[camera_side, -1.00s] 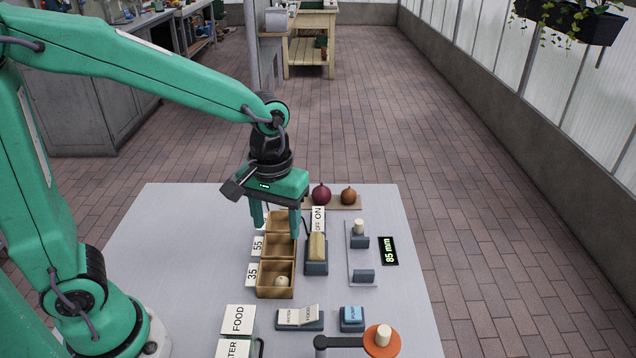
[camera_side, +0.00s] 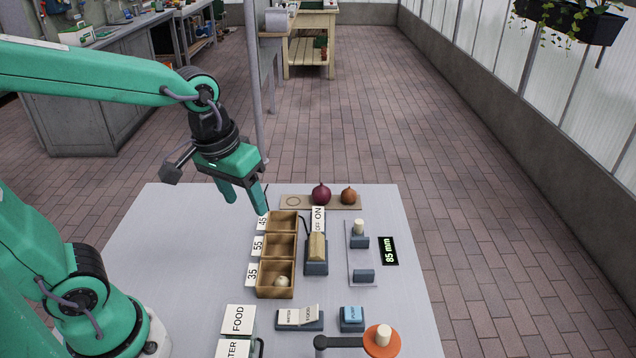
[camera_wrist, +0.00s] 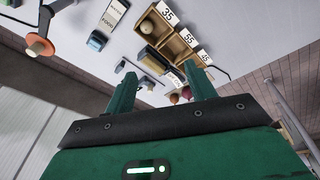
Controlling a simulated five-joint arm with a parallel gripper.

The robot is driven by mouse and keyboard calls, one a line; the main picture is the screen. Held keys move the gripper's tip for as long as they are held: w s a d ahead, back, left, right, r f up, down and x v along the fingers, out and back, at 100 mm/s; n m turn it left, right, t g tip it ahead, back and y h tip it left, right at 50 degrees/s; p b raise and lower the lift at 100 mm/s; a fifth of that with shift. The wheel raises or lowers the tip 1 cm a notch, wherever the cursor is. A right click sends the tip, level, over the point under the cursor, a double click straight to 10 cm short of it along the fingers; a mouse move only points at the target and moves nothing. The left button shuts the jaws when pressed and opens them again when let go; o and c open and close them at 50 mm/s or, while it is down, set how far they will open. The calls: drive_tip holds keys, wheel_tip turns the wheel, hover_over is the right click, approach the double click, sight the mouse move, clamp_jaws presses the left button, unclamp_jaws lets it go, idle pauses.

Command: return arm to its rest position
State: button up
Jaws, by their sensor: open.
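My gripper (camera_side: 245,200) is green, open and empty. In the side view it hangs above the table's far left part, up and left of the wooden sorting bins (camera_side: 277,246). Its two fingers (camera_wrist: 160,90) show apart in the wrist view, with nothing between them in their grasp. The nearest bin, by the label 35, holds one small pale round item (camera_side: 282,281). The other two bins, by the labels 55 and 45, look empty.
A wooden board (camera_side: 300,202) at the table's far edge bears a purple onion (camera_side: 321,194) and a brown onion (camera_side: 348,196). A switch block (camera_side: 317,250), a gauge reading 85 mm (camera_side: 389,251) and an orange disc (camera_side: 382,342) stand right of the bins. The table's left side is clear.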

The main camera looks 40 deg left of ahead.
drive_tip(key=s+a+r+m+t, duration=0.2)
drive_tip(key=s+a+r+t, duration=0.1)
drive_tip(key=s, duration=0.2)
drive_tip(key=shift+s+a+m, duration=0.2)
drive_tip(key=shift+a+m, duration=0.1)
drive_tip(key=shift+r, duration=0.1)
idle(1.6)
